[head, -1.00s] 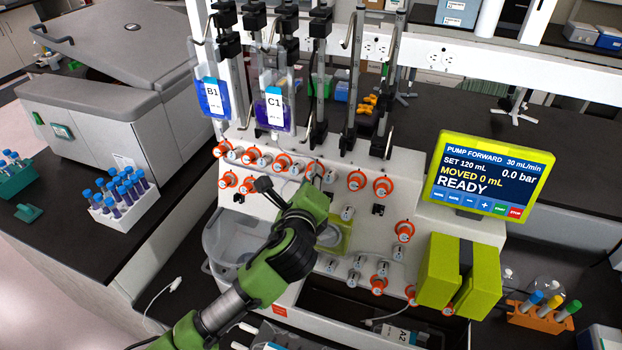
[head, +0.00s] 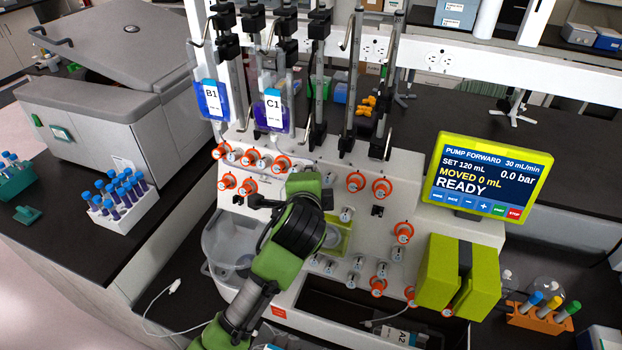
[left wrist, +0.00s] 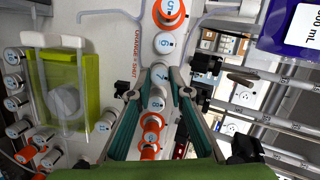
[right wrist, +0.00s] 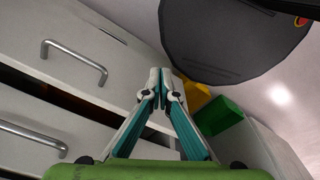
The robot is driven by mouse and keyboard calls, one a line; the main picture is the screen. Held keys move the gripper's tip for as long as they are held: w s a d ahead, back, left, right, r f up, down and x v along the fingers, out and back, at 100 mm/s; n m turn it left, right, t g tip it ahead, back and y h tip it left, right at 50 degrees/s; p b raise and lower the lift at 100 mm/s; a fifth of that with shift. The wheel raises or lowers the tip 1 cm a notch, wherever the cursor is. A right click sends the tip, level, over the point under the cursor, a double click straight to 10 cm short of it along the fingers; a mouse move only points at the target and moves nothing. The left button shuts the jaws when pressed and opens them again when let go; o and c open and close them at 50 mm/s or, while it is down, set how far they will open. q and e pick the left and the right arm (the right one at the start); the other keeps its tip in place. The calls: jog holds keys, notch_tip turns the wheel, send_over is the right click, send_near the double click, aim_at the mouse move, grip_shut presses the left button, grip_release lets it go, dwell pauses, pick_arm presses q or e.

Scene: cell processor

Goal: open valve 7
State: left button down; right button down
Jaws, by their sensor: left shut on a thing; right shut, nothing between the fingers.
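Valve 7 (left wrist: 160,74) is a pale grey knob marked 7 in the left wrist view, in a row between valve 6 (left wrist: 164,43) and valve 8 (left wrist: 156,103). No orange shows on its visible part. My left gripper (left wrist: 161,80) is shut on valve 7, a fingertip on each side. In the head view, my green left wrist hides the valve and fingertips against the processor panel (head: 335,170). My right gripper (right wrist: 160,78) is shut and empty, away from the panel in front of drawers.
Other knobs stand close by, including orange valve 5 (left wrist: 170,12). A label (left wrist: 137,60) reads "ORANGE = SHUT". The screen (head: 490,175) reads READY, 0 mL moved. Bags B1 (head: 212,100) and C1 (head: 273,110) hang above. Drawers (right wrist: 70,70) are near my right gripper.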

pick_arm(q)
jog(key=shift+n, duration=0.6)
jog(key=c, duration=1.9)
grip_release()
jog(key=v, duration=1.2)
jog(key=shift+w+a+r, duration=0.1)
jog(key=shift+w+r, duration=0.05)
jog(key=shift+r, duration=0.05)
